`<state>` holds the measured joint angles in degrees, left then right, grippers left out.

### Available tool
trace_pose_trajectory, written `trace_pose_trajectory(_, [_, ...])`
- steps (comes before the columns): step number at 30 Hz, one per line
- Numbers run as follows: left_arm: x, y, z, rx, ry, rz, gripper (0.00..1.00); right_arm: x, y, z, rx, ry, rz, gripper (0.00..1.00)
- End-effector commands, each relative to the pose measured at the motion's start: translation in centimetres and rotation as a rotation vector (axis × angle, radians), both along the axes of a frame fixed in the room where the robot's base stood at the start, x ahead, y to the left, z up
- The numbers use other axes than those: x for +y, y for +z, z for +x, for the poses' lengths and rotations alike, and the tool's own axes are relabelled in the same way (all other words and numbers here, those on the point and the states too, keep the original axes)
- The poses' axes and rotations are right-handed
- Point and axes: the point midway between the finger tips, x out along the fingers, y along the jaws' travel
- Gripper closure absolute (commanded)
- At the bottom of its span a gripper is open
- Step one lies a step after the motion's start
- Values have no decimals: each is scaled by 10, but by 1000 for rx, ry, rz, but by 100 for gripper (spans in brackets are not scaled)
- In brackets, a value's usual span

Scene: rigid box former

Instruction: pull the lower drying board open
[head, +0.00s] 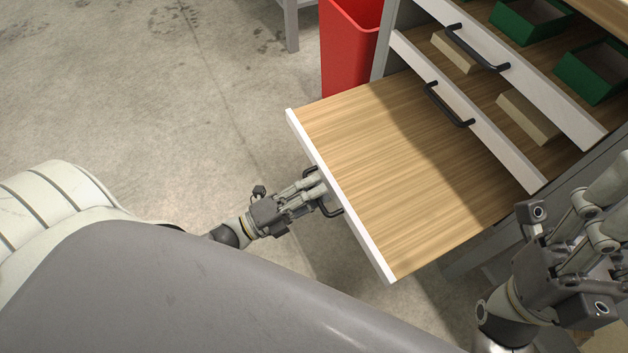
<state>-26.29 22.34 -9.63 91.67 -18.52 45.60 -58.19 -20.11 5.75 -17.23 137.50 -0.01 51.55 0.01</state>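The lower drying board (400,150) is a wood-grained board with a white front edge, and it stands far out of the cabinet with a bare top. Its dark handle (332,208) is on the white front. My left gripper (318,187) is at this handle, with its fingers around or against the bar; the fingertips are partly hidden, and they look closed on it. My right gripper (600,225) is at the lower right, beside the cabinet and apart from the boards. Its fingertips run toward the picture's edge, so its opening is unclear.
Above are two more boards with white fronts and dark handles (450,104) (478,48). They bear green open boxes (530,18) and tan blocks (528,116). A red bin (348,45) stands behind the lower board. The concrete floor at left is clear.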

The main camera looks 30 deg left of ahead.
Motion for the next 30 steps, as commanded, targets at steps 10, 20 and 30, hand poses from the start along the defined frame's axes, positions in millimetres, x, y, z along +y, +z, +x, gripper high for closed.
trace_pose_trajectory(10, [6,-3,-8,3,1,1,68,-1,1,0,-4,-2,2,56])
trace_pose_trajectory(20, [45,-15,-62,5,1,2,68,0,0,0,-2,-1,0,56])
trace_pose_trajectory(30, [68,-22,-95,1,0,1,68,0,0,0,-1,-1,0,56])
